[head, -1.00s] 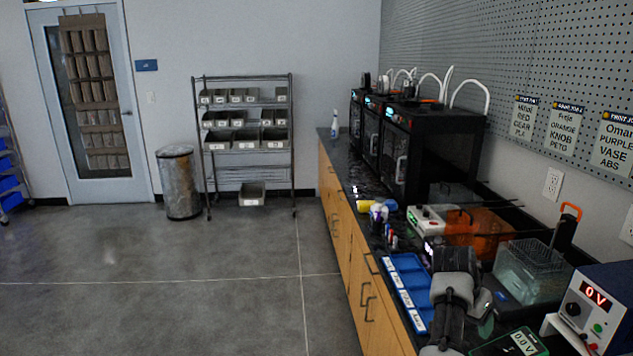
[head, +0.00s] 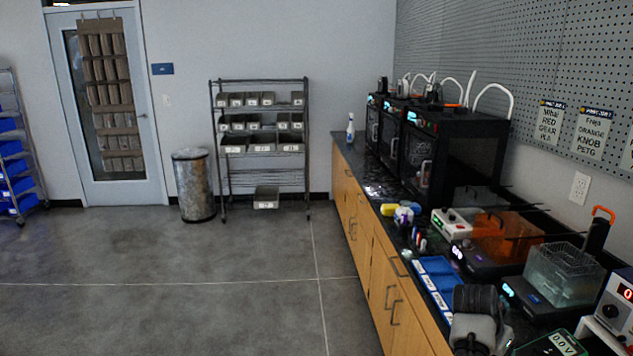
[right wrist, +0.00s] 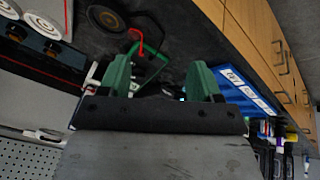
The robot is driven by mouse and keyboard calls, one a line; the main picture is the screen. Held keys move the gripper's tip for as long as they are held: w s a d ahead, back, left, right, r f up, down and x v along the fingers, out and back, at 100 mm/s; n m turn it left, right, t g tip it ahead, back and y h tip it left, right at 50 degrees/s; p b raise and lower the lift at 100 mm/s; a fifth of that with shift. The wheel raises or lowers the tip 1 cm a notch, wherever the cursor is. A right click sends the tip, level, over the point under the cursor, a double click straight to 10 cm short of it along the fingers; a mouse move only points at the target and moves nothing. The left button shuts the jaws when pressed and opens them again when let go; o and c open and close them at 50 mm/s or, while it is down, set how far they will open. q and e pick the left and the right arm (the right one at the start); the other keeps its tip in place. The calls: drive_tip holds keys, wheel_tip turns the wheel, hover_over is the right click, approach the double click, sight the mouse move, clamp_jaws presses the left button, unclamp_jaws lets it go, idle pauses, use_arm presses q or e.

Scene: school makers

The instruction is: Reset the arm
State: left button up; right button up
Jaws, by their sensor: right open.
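My right arm shows at the bottom right of the head view, over the dark counter (head: 385,225). In the right wrist view my right gripper (right wrist: 160,76) has its two green fingers spread apart. Nothing sits between the fingertips. The gripper is above the counter, beside the blue tray (right wrist: 236,82) with white labels. The same blue tray shows in the head view (head: 432,268), partly hidden by the arm. My left gripper is in neither view.
Black 3D printers (head: 455,150) line the counter. A clear tank (head: 562,275), an orange-covered machine (head: 500,238) and a power supply (head: 618,305) stand near the arm. A trash can (head: 193,185) and a bin rack (head: 262,145) stand at the back wall.

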drive_tip(key=s+a+f+n+t, duration=0.2)
drive_tip(key=s+f+n, duration=0.45)
drive_tip(key=s, duration=0.75)
drive_tip(key=s+a+n+t+y, duration=0.1)
drive_tip(key=s+a+n+y, duration=0.2)
drive_tip(key=s+a, duration=0.45)
drive_tip(key=s+a+n+y, duration=0.25)
drive_tip(key=s+a, duration=0.25)
drive_tip(key=s, duration=0.5)
wheel_tip(320, 180, down, 28)
drive_tip(key=s+g, duration=0.1)
drive_tip(key=s, duration=0.1)
drive_tip(key=s+d+f+n+g, duration=0.1)
drive_tip(key=s+d+f, duration=0.1)
drive_tip(key=s+f, duration=1.3)
drive_tip(key=shift+s+g, duration=0.3)
drive_tip(key=shift+s, duration=0.1)
